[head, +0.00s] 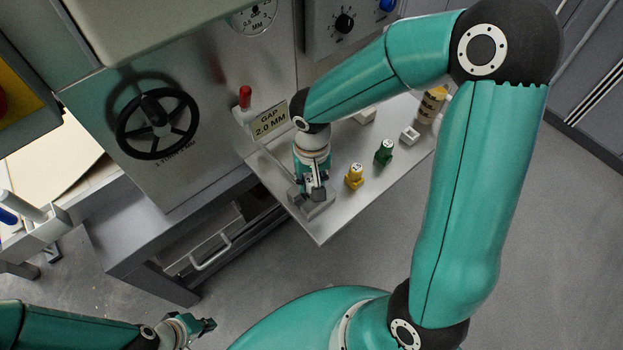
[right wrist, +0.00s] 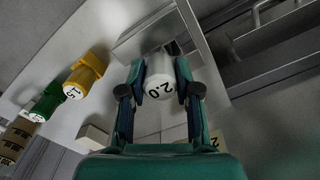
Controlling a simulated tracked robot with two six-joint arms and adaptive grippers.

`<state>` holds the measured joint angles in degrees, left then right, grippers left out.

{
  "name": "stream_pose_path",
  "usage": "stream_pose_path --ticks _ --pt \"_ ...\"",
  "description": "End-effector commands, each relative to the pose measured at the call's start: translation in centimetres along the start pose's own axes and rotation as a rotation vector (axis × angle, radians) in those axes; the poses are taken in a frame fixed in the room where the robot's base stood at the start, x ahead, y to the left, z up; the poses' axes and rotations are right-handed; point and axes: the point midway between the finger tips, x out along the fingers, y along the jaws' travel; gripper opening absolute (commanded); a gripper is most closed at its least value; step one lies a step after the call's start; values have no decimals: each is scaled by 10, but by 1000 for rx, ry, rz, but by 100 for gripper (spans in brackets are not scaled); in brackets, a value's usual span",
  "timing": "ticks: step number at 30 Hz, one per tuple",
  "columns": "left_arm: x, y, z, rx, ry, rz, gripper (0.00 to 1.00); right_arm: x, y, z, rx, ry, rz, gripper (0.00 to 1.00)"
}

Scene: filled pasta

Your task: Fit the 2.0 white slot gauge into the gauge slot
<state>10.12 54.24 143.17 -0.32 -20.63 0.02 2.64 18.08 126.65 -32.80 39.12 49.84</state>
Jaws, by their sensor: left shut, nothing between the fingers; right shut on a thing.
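The white slot gauge (right wrist: 160,88), marked 2.0, is between the fingers of my right gripper (right wrist: 160,95) in the right wrist view. In the head view my right gripper (head: 313,192) points down at the near left part of the steel shelf and largely hides the gauge. A grey block (head: 320,209) sits right under and beside the fingertips, and a grey block edge (right wrist: 140,38) shows just beyond the gauge in the right wrist view. I cannot tell whether the gauge is in a slot there. My left gripper (head: 207,325) is shut and empty at the lower left, away from the shelf.
A yellow gauge (head: 354,177) and a green gauge (head: 384,152) stand on the shelf (head: 335,222) to the right. A small white block (head: 410,135) and a tan cylinder (head: 432,104) are farther back. A "GAP 2.0 MM" sign (head: 270,121) and handwheel (head: 157,124) are at left.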

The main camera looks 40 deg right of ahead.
Motion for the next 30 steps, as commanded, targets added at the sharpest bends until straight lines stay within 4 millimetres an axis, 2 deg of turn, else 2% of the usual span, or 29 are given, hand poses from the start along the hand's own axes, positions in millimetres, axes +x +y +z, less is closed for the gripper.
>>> stream_pose_path --ticks 18,30 --pt "14 -5 0 0 0 0 0 13 0 0 0 1 0 0" --pt "12 -4 0 0 0 0 0 12 0 0 0 0 0 0"
